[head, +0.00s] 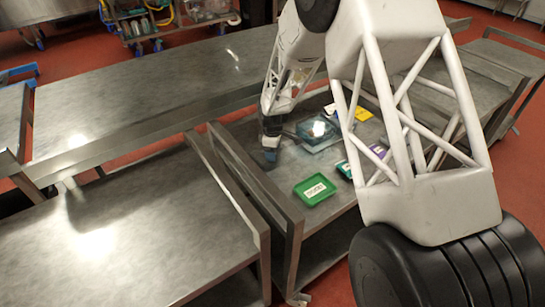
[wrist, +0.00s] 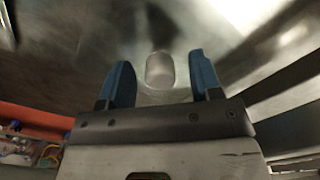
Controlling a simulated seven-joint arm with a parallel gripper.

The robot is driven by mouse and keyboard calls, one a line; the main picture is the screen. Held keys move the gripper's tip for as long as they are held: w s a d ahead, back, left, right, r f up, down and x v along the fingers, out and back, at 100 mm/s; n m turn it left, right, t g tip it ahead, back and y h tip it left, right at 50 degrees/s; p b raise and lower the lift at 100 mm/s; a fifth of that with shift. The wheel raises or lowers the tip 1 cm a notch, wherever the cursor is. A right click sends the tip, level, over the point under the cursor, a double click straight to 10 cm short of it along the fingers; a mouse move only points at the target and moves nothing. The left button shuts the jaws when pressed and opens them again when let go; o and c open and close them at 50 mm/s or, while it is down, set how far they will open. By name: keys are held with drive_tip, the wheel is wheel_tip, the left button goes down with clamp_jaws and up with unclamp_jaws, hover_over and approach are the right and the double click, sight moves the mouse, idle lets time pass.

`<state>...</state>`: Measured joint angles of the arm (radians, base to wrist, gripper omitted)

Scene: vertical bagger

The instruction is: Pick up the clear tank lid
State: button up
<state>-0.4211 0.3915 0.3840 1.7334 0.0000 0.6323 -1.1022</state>
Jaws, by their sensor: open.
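A clear, bluish see-through piece that looks like the tank lid (head: 318,132) lies on the metal cart, just right of my gripper (head: 270,153) in the head view. My gripper is low over the cart top near its left rail, its blue fingers pointing down. In the wrist view my gripper (wrist: 160,62) is open, with a blue finger on each side. A pale, rounded block (wrist: 160,72) shows between the fingers, apart from both. I cannot tell whether it is part of the lid. The lid's outline is not clear in the wrist view.
A green tray with a white label (head: 314,190) lies on the cart (head: 325,223) in front of the lid. Teal and purple items (head: 345,169) and a yellow one (head: 362,113) lie close to its right, partly behind my arm. Raised metal rails (head: 232,160) edge the cart's left side.

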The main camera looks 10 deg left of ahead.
idle(0.5)
clamp_jaws()
